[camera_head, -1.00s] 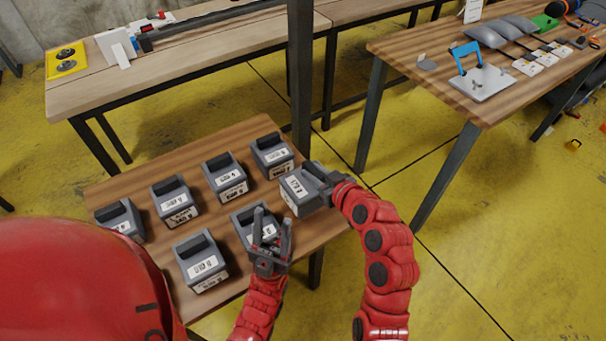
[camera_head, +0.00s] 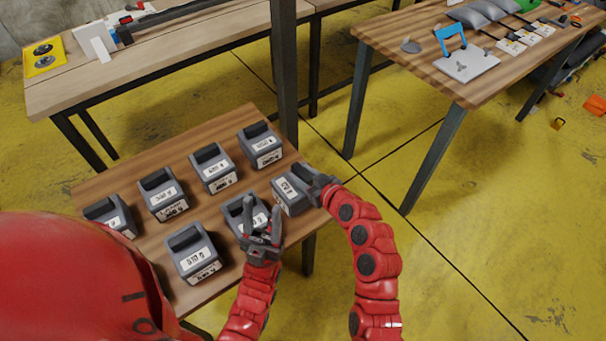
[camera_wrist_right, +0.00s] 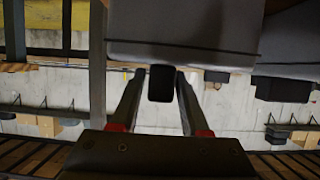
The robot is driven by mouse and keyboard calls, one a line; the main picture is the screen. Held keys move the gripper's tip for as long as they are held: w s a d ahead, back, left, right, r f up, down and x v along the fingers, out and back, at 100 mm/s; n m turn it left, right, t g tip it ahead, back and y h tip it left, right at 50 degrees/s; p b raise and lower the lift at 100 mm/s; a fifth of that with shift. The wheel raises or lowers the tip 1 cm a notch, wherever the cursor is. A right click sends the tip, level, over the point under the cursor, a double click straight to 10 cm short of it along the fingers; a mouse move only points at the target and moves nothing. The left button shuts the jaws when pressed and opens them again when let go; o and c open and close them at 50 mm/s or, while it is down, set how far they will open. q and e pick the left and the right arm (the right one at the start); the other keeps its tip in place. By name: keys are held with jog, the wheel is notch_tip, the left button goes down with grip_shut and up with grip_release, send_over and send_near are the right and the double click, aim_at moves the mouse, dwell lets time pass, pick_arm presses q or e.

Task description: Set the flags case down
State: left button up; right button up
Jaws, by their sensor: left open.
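The flags case, a grey box with a dark handle and a white label (camera_head: 287,195), is at the right edge of the small wooden table (camera_head: 235,120). Its label is too small to read. My right gripper (camera_head: 318,186) is shut on its handle; in the right wrist view the fingers (camera_wrist_right: 160,75) lie on both sides of the dark handle (camera_wrist_right: 160,88). The case looks level, at or just above the tabletop; its underside is hidden. My left gripper (camera_head: 262,218) is open and empty, in front of another grey case (camera_head: 236,210).
Several similar grey cases stand in two rows, one of them (camera_head: 260,146) just behind the held case. A dark post (camera_head: 285,70) rises behind the table. A bigger table (camera_head: 400,60) stands at the back right, a long bench (camera_head: 150,75) at the back left.

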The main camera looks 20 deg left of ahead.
jog(key=shift+o, duration=0.7)
jog(key=shift+r+p, duration=0.25)
jog(key=shift+p, duration=0.05)
jog(key=shift+s+d, duration=0.15)
jog(key=shift+d, duration=0.1)
jog(key=b+v, duration=0.2)
jog(key=v, duration=0.9)
jog(key=shift+s+r, duration=0.15)
jog(key=shift+r, duration=0.05)
jog(key=shift+d, duration=0.15)
